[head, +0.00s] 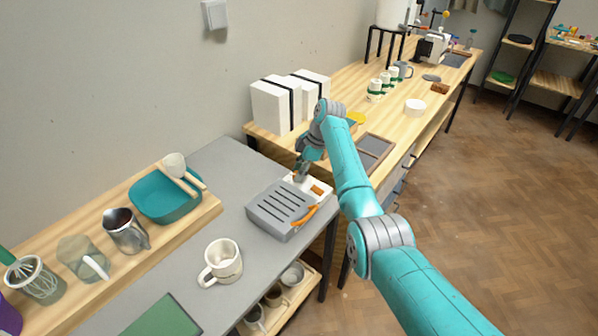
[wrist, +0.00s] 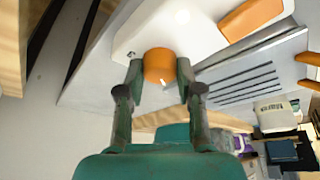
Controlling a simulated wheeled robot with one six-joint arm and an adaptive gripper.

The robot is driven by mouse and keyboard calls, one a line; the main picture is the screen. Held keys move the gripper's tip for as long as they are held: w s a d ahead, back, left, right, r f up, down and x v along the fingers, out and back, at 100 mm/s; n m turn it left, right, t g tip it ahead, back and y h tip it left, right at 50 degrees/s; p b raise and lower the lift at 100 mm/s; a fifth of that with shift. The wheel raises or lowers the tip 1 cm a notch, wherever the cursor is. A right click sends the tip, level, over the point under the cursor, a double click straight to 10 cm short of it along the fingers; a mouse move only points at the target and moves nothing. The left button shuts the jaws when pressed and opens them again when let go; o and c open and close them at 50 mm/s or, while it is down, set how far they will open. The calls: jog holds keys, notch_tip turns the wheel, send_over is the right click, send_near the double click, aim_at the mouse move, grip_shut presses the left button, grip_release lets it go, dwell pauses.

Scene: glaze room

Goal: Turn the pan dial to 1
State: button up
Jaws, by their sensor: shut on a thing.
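A small white mark shows on the knob's side towards my gripper in the wrist view. My gripper (wrist: 158,80) is shut on the knob, with one finger on each side. In the head view my gripper (head: 300,174) reaches down to the back end of the appliance, and it hides most of the knob. I cannot read any numbers around the dial.
An orange block (head: 318,190) sits on the white panel beside the knob, and an orange handle (head: 300,218) is on the appliance's right side. White boxes (head: 270,107) stand behind. A white mug (head: 223,261) and a teal basin (head: 163,205) are to the left.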

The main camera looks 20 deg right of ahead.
jog(key=o, duration=0.9)
jog(key=shift+c, duration=0.2)
jog(key=v, duration=1.2)
